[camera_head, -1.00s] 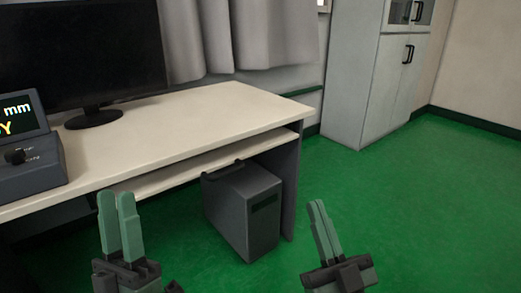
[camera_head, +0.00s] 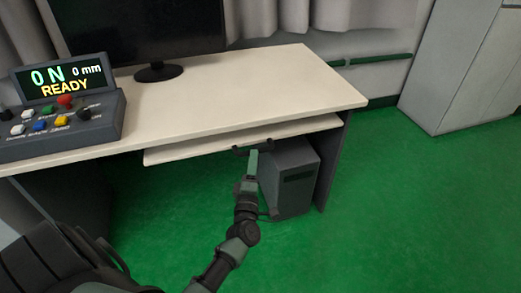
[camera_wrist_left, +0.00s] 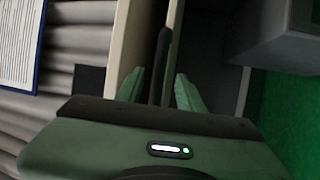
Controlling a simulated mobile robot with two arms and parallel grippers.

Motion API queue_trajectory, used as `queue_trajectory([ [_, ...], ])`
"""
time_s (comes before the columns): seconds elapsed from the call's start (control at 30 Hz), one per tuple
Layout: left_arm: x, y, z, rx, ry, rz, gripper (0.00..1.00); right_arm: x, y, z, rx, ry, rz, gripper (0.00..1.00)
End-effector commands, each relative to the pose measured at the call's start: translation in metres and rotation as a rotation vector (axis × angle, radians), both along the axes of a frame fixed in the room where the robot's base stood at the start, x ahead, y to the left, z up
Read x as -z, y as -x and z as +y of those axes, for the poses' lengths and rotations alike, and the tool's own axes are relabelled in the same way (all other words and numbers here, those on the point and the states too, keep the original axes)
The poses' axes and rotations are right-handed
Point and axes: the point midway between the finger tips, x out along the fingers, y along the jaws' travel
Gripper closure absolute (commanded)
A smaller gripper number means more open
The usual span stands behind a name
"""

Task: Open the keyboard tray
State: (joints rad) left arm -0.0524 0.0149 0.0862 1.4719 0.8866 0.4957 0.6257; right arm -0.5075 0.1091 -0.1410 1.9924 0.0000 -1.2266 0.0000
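The keyboard tray (camera_head: 200,148) is a pale board under the desk top, with its front edge showing. A dark bar handle (camera_head: 253,147) sits at the middle of that edge. My left gripper (camera_head: 251,163) is right at the handle, reaching up to it from the front. In the left wrist view its two green fingers (camera_wrist_left: 159,90) are apart, and the dark handle (camera_wrist_left: 162,62) lies between them with gaps on both sides. My right gripper is not in view.
The desk top (camera_head: 250,85) carries a monitor (camera_head: 140,35) and a control box (camera_head: 60,125) reading "READY". A dark computer case (camera_head: 292,180) stands under the tray, close to my left gripper. The green floor in front and to the right is clear.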

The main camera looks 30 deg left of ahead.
Motion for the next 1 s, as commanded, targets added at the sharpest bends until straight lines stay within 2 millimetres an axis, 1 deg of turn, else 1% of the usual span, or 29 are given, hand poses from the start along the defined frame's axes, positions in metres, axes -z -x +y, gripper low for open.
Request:
queue_trajectory([
  [0.03, -0.002, -0.008, 0.004, -0.001, -0.001, -0.003, 0.62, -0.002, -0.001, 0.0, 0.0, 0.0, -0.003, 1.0],
  [0.1, -0.004, -0.017, 0.009, -0.002, -0.001, -0.003, 0.62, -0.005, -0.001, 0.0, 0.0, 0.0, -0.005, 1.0],
  [0.23, -0.007, -0.03, 0.015, 0.0, -0.002, -0.002, 0.62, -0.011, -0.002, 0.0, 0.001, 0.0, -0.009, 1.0],
  [0.4, -0.008, -0.037, 0.018, 0.0, -0.001, 0.0, 0.62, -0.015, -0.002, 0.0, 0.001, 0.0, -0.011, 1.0],
  [0.6, -0.008, -0.037, 0.018, 0.0, -0.002, -0.001, 0.62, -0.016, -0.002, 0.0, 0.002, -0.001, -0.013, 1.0],
  [0.63, -0.008, -0.037, 0.018, 0.0, -0.002, -0.001, 0.68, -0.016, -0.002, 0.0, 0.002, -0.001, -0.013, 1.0],
  [0.73, -0.008, -0.037, 0.018, 0.0, -0.002, -0.001, 0.96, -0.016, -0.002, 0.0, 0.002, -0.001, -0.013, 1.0],
  [0.77, -0.008, -0.037, 0.018, 0.0, -0.002, -0.001, 1.0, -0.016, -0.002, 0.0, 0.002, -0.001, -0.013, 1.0],
  [1.0, -0.008, -0.037, 0.018, 0.0, -0.002, -0.001, 1.0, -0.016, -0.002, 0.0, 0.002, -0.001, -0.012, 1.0],
])
